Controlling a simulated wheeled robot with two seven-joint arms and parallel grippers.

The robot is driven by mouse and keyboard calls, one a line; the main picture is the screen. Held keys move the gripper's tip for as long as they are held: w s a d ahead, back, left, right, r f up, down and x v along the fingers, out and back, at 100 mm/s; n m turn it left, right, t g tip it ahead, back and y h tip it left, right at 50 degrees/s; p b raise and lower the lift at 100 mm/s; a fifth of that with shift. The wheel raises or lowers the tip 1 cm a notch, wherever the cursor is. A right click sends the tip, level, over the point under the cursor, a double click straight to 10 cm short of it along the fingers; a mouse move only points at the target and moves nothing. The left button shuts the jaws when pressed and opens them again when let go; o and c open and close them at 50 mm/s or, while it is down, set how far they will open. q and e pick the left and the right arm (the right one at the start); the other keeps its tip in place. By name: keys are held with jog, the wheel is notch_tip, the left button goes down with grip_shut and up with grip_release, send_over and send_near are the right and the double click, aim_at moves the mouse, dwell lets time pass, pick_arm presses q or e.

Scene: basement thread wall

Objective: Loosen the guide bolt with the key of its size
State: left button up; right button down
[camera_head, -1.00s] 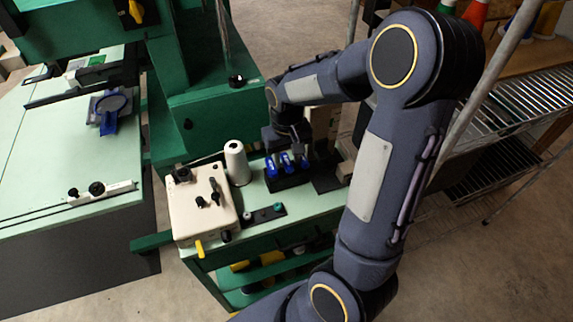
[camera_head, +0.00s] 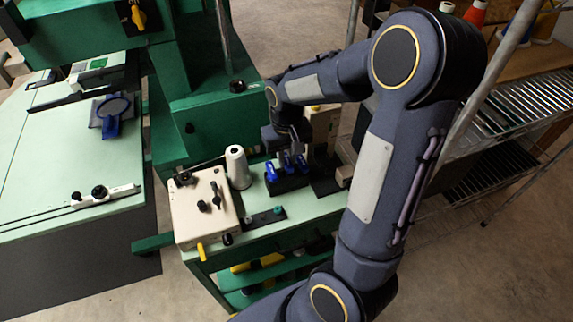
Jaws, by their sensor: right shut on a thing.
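A dark rack (camera_head: 289,184) on the green bench holds blue-handled keys. A left blue key (camera_head: 271,171) stands in it, and other blue handles (camera_head: 286,162) show beside it, partly under my gripper. My right gripper (camera_head: 294,151) is over the rack, shut on one of these keys. Its fingertips are small and partly hidden, so I cannot tell which key or whether it is clear of its slot. A cream box (camera_head: 187,222) with black knobs stands left of the rack. I cannot tell which fitting is the guide bolt. My left gripper is out of view.
A white thread cone (camera_head: 237,168) stands between box and rack. A dark strip with a green knob (camera_head: 278,211) lies in front. A green machine column (camera_head: 200,125) rises behind. A pale table (camera_head: 40,205) with a white knobbed bar (camera_head: 118,192) is at left.

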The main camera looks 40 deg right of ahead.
aim_at(287, 160)
jog(key=shift+r+p, duration=1.7)
jog(key=shift+r, duration=0.5)
